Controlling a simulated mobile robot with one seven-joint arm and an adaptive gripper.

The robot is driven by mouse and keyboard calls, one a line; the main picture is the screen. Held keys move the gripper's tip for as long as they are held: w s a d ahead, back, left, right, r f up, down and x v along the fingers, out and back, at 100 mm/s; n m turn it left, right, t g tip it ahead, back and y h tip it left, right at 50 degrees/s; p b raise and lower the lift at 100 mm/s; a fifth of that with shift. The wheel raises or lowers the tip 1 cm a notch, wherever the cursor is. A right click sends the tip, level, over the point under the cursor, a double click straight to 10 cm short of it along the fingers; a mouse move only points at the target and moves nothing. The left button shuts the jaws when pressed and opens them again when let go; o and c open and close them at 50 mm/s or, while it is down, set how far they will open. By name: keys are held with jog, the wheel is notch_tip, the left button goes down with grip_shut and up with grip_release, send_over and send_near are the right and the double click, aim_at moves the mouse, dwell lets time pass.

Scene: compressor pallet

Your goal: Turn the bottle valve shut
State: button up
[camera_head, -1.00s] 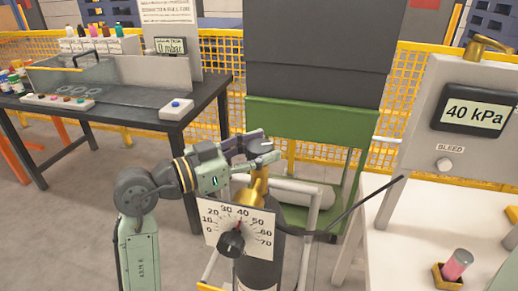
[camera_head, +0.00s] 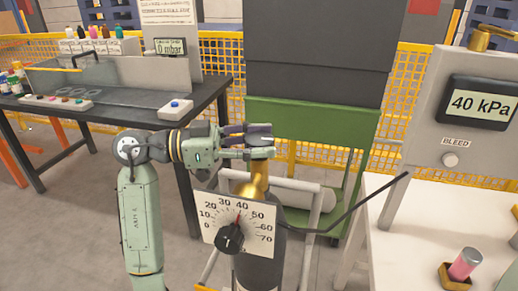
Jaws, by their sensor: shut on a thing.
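The dark gas bottle (camera_head: 264,252) stands upright at the centre in a pale frame. Its brass valve (camera_head: 256,182) rises from the top. My gripper (camera_head: 262,142) reaches in from the left, level, with its fingers closed at the top of the valve. The part between the fingers is mostly hidden by them, so I cannot see the valve's handle clearly. A white dial plate (camera_head: 208,238) in front of the bottle reads 0 to 70, with a red needle near 40 and a black knob (camera_head: 229,238).
A black hose (camera_head: 345,213) runs from the bottle to the right. A dark workbench (camera_head: 110,112) stands at left. A green stand (camera_head: 310,120) is behind.

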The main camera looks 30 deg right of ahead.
jog(key=m+g+y, duration=0.3)
jog(key=g, duration=0.1)
jog(key=shift+m+g+y, duration=0.3)
jog(key=shift+m+y, duration=0.1)
jog(key=shift+f+m+g+y+b, duration=0.15)
jog(key=shift+m+g+y+b, duration=0.7)
jog(key=shift+y, duration=0.25)
jog(key=m+g+y+b, duration=0.1)
jog(key=m+y+b, duration=0.1)
jog(key=y+b, duration=0.1)
jog(key=shift+f+m+g+y+b, duration=0.15)
jog(key=shift+m+g+y+b, duration=0.25)
jog(key=shift+b, duration=0.35)
jog(key=m+y+b, duration=0.1)
jog(key=b, duration=0.2)
jog(key=shift+g+y, duration=0.25)
jog(key=shift+y, duration=0.15)
jog(key=shift+r+m+y, duration=0.25)
jog(key=shift+y, duration=0.05)
jog(key=o, duration=1.2)
jog(key=shift+r+p, duration=0.25)
jog(key=shift+p, duration=0.2)
